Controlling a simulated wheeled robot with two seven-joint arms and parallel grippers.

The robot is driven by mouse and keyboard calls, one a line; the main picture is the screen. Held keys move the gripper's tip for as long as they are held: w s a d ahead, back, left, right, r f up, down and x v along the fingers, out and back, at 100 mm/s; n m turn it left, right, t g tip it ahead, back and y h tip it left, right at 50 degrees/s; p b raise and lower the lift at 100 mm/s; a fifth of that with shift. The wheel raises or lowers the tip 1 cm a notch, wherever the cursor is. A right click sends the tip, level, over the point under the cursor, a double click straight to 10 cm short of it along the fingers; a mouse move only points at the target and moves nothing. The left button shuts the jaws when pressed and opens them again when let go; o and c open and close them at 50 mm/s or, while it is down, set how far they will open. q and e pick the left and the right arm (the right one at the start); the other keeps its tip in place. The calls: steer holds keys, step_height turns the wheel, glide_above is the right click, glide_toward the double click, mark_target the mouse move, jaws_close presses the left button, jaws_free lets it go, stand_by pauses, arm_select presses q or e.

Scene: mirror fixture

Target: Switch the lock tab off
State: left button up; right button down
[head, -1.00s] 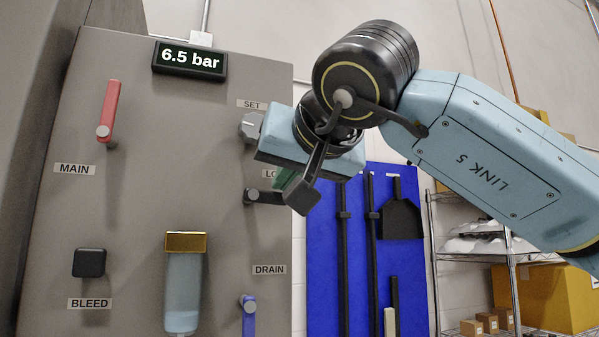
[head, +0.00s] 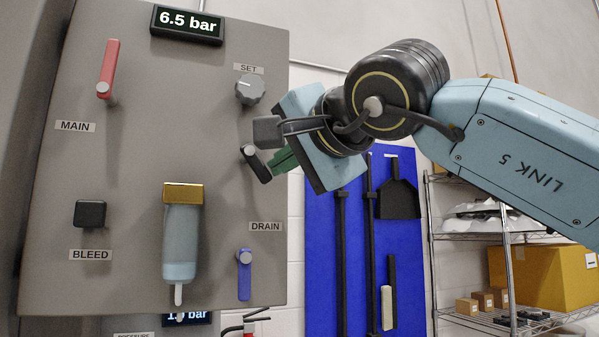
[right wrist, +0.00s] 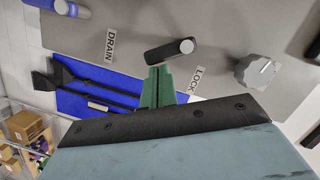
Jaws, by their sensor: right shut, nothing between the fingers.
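The lock tab is a short black lever with a grey round pivot (head: 256,163) on the right side of the grey panel. In the head view it slants down and right from its pivot. It also shows in the right wrist view (right wrist: 168,51), close to the LOCK label (right wrist: 197,80). My right gripper (head: 282,160) has green fingers, shut and empty, just right of the tab. In the right wrist view its fingertips (right wrist: 157,70) lie very near the tab's free end; I cannot tell whether they touch. In the head view my arm hides the LOCK label.
Above the tab is a grey SET knob (head: 250,90); below it is the blue DRAIN lever (head: 244,275). The red MAIN lever (head: 109,68) and black BLEED button (head: 90,214) are left. The display (head: 187,23) reads 6.5 bar.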

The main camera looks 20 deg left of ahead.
steer(key=m+b, duration=0.1)
steer(key=f+m+b, duration=0.1)
steer(key=f+m+y+b, duration=0.1)
steer(key=b, duration=0.1)
steer(key=shift+s+a+m, duration=0.3)
steer(key=shift+a+m, duration=0.05)
steer(key=shift+m, duration=0.05)
steer(key=shift+r, duration=0.3)
steer(key=s+d+r+b, duration=0.1)
steer(key=s+d, duration=0.2)
steer(key=d, duration=0.8)
steer(key=shift+s+r, duration=0.15)
steer(key=shift+r, duration=0.1)
